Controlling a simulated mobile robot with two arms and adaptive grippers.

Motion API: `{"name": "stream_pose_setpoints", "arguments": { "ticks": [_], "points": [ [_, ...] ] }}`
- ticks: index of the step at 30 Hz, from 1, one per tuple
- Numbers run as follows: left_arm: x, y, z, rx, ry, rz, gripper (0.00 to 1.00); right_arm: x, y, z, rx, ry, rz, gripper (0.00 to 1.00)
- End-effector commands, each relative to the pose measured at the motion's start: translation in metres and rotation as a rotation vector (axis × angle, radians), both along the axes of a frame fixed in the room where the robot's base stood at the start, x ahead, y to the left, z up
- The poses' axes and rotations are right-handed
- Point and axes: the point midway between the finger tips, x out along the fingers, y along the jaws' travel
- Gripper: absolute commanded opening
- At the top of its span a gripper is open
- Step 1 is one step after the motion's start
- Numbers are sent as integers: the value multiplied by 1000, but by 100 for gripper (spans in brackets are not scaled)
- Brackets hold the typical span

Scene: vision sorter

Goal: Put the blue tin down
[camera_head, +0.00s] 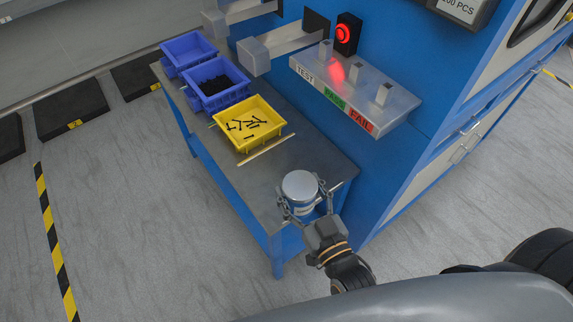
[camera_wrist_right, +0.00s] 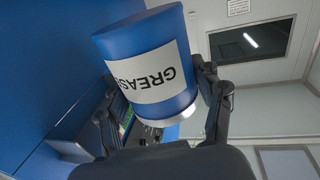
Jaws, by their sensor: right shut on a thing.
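The blue tin (camera_wrist_right: 150,62) fills the middle of the right wrist view, with a white label reading GREASE that appears upside down there. In the head view the tin (camera_head: 299,186) shows mostly its round silver-grey lid, above the near end of the grey-topped bench (camera_head: 262,178). My right gripper (camera_head: 303,197) is shut on the tin, one finger on each side of its body. The lid faces up, and the tin looks roughly upright. I cannot tell whether its base touches the bench top. My left gripper is not in view.
A yellow bin (camera_head: 268,142) with dark bolts and two blue bins stand farther along the bench. A thin pale strip (camera_head: 266,150) lies beside the yellow bin. A shelf labelled TEST, PASS, FAIL (camera_head: 350,112) juts from the blue machine, with a lit red lamp (camera_head: 343,34) above.

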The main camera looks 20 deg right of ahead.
Motion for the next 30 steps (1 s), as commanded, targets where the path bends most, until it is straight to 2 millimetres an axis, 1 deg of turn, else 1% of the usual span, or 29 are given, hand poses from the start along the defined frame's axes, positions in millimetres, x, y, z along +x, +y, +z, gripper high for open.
{"name": "stream_pose_setpoints", "arguments": {
  "ticks": [2, 11, 12, 15, 18, 21, 26, 27, 30],
  "points": [
    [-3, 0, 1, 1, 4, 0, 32, 12, -1, -5, -2, -7, 6, 19],
    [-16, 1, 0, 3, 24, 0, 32, 80, -23, -37, -4, -9, 5, 19],
    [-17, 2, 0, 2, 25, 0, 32, 89, -26, -42, -3, -8, 4, 19],
    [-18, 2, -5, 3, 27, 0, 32, 103, -31, -65, -2, -4, 4, 19],
    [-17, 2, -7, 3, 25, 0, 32, 115, -34, -80, -2, -5, 4, 19],
    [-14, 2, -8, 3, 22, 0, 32, 122, -36, -89, 0, -5, 4, 19],
    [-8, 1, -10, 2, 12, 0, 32, 129, -39, -99, 0, -4, 4, 19],
    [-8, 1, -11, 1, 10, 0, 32, 132, -40, -103, 0, -4, 4, 19],
    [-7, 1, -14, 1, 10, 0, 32, 130, -39, -120, 0, -3, 5, 19]
  ]
}}
